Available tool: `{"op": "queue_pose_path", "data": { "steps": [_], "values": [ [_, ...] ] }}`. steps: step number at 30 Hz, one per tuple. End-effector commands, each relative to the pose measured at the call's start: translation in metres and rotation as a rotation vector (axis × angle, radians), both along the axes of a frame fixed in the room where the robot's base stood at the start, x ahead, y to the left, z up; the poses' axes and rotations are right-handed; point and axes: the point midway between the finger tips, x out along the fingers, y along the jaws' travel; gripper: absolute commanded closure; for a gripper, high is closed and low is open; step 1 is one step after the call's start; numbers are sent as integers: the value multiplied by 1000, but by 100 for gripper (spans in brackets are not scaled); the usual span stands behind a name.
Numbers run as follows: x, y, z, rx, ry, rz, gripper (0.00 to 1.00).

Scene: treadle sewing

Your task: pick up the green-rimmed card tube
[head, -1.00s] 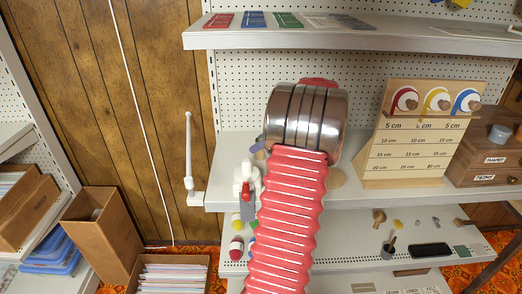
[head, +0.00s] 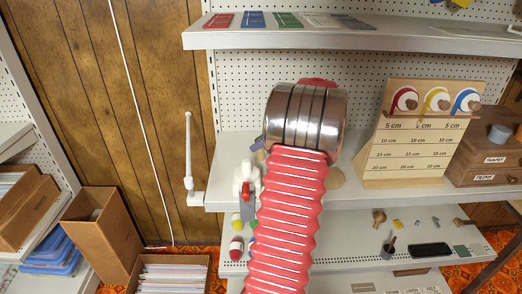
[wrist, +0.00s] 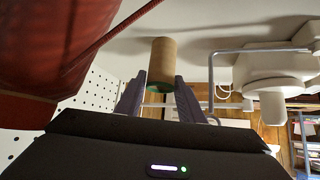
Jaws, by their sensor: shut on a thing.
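In the wrist view, the card tube (wrist: 161,62) is a plain brown cylinder with a green rim at its near end. It sits between the two dark grey fingers of my gripper (wrist: 160,88), which are shut on it at the green-rimmed end. The far end of the tube is close to a broad pale surface; I cannot tell whether it touches. In the head view, the tube and my gripper are hidden behind my own arm.
A white fixture (wrist: 275,70) with a thin rod stands right of the tube in the wrist view. In the head view, a wooden spool stand (head: 415,140) and a brown box (head: 487,165) are on the middle shelf (head: 400,195). Another shelf (head: 350,40) hangs above.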

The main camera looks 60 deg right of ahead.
Motion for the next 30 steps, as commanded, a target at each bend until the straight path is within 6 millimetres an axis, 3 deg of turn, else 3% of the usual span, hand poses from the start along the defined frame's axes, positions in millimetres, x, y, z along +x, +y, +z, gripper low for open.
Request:
{"op": "queue_pose_path", "data": {
  "steps": [4,16,30],
  "values": [
    [0,0,0,1,0,1,86],
    [0,0,10,-1,0,0,86],
    [0,-1,85,-3,0,0,86]
  ]
}}
